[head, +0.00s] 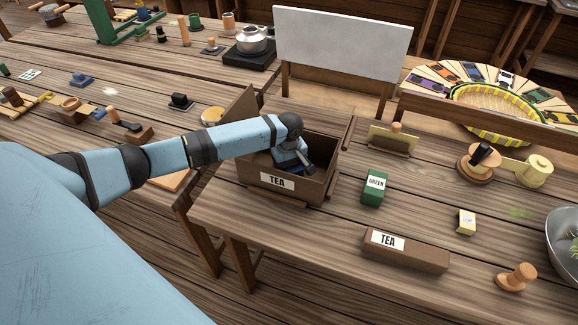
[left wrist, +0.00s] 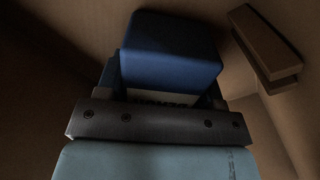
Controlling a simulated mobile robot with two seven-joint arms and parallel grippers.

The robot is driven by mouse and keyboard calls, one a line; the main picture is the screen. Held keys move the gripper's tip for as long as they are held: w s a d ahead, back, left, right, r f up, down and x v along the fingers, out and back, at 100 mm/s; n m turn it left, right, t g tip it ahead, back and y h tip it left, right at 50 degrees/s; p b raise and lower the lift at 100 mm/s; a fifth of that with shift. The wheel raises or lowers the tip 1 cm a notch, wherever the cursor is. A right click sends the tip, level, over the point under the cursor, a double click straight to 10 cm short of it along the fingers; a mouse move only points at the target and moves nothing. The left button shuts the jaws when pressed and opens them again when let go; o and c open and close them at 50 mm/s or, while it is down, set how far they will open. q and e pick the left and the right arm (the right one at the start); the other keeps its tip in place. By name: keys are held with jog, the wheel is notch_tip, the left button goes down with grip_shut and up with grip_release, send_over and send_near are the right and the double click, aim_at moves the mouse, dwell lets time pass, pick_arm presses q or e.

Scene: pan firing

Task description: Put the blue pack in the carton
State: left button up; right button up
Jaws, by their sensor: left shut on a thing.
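The carton (head: 314,190) is an open brown box with a TEA label on its front, standing on the wooden table in the head view. My left gripper (head: 305,168) reaches down inside it and is shut on the blue pack (left wrist: 170,50). In the left wrist view the pack sits between the fingers, with part of a white label showing just above the gripper body. Brown carton walls surround it. I cannot tell whether the pack touches the carton floor. My right gripper is not in view.
A green pack (head: 374,187) stands right of the carton. A long brown TEA box (head: 404,250) lies in front. A small yellow pack (head: 466,222), a wooden stamp (head: 516,277) and a metal bowl (head: 565,240) are further right. A white board (head: 343,45) stands behind.

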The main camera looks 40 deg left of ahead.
pick_arm(q)
jog(key=o, duration=1)
jog(key=shift+f, duration=0.1)
jog(key=shift+c, duration=0.2)
jog(key=shift+r, duration=0.45)
notch_tip(320, 180, up, 12)
jog(key=shift+f, duration=0.25)
